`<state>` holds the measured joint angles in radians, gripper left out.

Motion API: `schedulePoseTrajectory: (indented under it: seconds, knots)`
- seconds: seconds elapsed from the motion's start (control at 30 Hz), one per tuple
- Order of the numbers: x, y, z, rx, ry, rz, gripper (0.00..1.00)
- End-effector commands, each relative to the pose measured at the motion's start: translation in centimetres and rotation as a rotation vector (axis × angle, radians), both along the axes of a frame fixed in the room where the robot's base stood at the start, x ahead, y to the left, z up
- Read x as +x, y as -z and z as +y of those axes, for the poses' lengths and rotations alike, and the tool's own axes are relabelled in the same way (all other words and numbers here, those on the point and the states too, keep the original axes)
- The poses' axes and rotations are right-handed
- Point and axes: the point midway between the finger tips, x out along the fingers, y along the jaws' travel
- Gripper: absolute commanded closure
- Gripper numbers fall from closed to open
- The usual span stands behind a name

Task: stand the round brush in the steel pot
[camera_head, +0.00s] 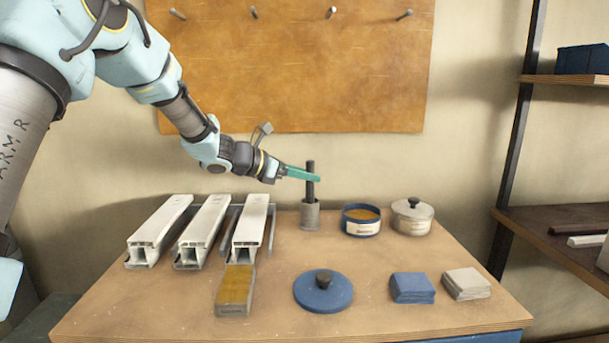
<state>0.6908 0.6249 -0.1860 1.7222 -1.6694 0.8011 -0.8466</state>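The steel pot (310,216) is a narrow grey cylinder upright near the back of the bench. The round brush (310,190) shows as a dark upright rod above it. Its lower end is hidden at or inside the pot's rim, so I cannot tell how deep it sits. My gripper (311,177) reaches in from the left with teal fingers that cross the upper part of the rod. The fingers overlap from this side, and I cannot tell whether they grip the rod or stand apart around it.
Right of the pot stand a blue tin (361,228) with amber contents and a lidded pale pot (412,224). White profiles (204,232) lie left. In front are an amber-topped block (234,291), a blue lid (323,297) and folded cloths (412,288). A shelf stands right.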

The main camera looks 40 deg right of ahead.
Motion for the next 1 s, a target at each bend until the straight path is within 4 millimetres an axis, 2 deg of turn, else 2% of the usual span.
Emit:
schedulePoseTrajectory:
  seconds: [0.3, 0.43, 0.8, 1.0]
  knots:
    - [0.0, 0.0, 0.1, 0.000, 0.000, 0.000, 0.37]
    - [0.3, -0.3, 0.8, 0.000, -0.002, -0.002, 0.37]
    - [1.7, -2.7, 7.1, -0.001, -0.003, -0.002, 0.37]
    - [2.1, -3.6, 9.4, -0.001, -0.002, 0.000, 0.37]
